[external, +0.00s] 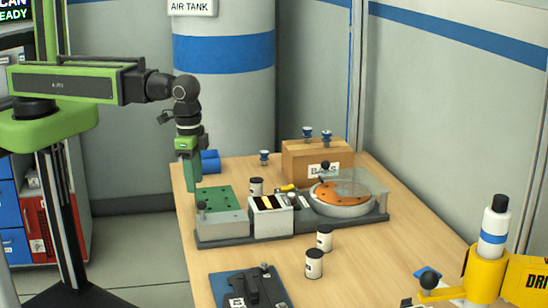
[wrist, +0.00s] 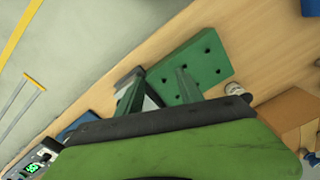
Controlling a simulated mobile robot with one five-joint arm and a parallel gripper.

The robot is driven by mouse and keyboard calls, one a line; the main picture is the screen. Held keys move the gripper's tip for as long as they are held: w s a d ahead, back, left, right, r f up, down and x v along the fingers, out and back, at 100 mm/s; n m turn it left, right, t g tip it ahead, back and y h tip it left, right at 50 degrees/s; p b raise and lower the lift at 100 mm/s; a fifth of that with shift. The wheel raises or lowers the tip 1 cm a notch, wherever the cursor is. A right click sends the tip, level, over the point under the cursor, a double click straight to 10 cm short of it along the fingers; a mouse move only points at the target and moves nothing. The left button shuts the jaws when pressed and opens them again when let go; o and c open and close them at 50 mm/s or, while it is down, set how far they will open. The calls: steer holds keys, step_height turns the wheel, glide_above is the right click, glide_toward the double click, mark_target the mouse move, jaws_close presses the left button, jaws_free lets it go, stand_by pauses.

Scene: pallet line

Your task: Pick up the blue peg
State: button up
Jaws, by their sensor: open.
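Several small blue-topped pegs show in the external view: two stand on the brown box (external: 307,133) (external: 326,138), and one stands on the table (external: 264,157) left of the box. I cannot tell which is the task's blue peg. My gripper (external: 191,186) points down, open and empty, beside the green plate with holes (external: 215,199). In the wrist view its fingers (wrist: 157,85) are apart near the green plate (wrist: 205,65).
The grey fixture (external: 222,224) holds a white box and a round orange-disc station (external: 340,198). The brown box (external: 300,162) stands behind. A yellow drill (external: 485,268) is at right.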

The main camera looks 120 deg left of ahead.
steer(key=w+a+r+n+p, duration=0.1)
steer(key=a+r+n+p, duration=0.15)
steer(key=a, duration=0.85)
steer(key=w+a+r+n+p, duration=0.15)
steer(key=a+n, duration=0.25)
steer(key=a, duration=0.6)
steer(key=n+y+p, duration=0.1)
steer(key=n, duration=0.6)
glide_toward(264, 152)
steer(key=f+b, duration=0.2)
steer(key=b, duration=0.2)
steer(key=f+b, duration=0.2)
steer(key=b, duration=0.2)
steer(key=f+b, duration=0.2)
steer(key=b, duration=0.2)
steer(key=shift+w+a+f, duration=0.1)
steer(key=shift+w+a, duration=0.15)
steer(key=shift+a, duration=0.05)
steer(key=f+b, duration=0.3)
steer(key=a+f+b, duration=0.1)
steer(key=f+b, duration=0.1)
steer(key=shift+s+f, duration=0.15)
steer(key=shift+s, duration=0.1)
steer(key=shift+d, duration=0.1)
jaws_close()
